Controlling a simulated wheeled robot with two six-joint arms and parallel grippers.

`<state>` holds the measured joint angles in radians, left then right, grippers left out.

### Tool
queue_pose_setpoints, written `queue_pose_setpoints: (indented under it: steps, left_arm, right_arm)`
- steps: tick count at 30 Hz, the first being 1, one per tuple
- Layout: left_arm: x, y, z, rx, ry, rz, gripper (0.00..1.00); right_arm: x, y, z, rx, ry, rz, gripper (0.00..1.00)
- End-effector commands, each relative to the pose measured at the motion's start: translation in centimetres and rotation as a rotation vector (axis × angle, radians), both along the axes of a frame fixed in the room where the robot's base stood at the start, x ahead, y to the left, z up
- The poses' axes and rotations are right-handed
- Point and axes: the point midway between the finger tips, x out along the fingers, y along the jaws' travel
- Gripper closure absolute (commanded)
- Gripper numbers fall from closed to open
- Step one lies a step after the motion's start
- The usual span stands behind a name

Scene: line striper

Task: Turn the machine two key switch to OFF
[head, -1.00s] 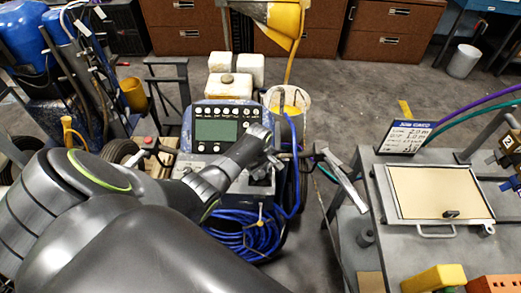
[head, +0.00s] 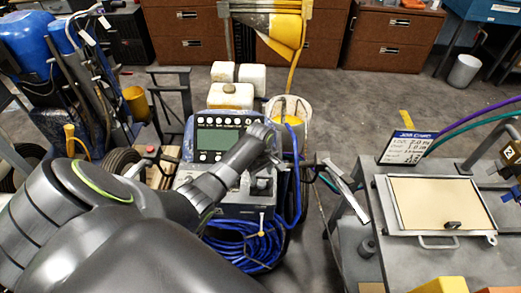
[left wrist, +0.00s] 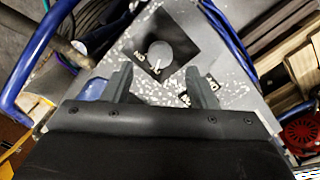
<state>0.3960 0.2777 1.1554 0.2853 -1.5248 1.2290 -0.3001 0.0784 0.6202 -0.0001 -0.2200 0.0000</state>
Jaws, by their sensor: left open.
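The striper machine (head: 190,139) stands ahead in the head view, with a blue-edged console, a screen and rows of round buttons. In the left wrist view a round grey key switch (left wrist: 159,53) sits on a black square plate (left wrist: 180,38) with small white labels; its setting is too small to read surely. My left gripper (head: 274,163) is over the machine's right side in the head view. In the left wrist view the left gripper (left wrist: 158,82) is open and empty, its fingers apart on either side below the switch. My right gripper is not in view.
A coil of blue hose (head: 245,248) hangs below the console. A grey table (head: 390,262) at right carries a framed tan board (head: 435,202) and a small sign (head: 405,148). Handles and hoses crowd the machine's right side.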

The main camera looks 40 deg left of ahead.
Motion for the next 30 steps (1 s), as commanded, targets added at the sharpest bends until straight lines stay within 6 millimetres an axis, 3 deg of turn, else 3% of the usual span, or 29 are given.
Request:
queue_pose_setpoints:
  steps: [12, 18, 30]
  left_arm:
    - [-0.1, 0.2, 8.3, 0.003, -0.005, 0.000, 0.48]
    - [-0.3, 0.2, 11.4, 0.001, -0.003, 0.000, 0.48]
    - [-0.4, 0.2, 12.5, 0.001, 0.000, 0.001, 0.48]
  right_arm:
    - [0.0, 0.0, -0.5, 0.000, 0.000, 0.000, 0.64]
    - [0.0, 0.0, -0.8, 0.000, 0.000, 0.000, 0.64]
    - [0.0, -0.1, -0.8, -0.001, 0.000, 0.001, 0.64]
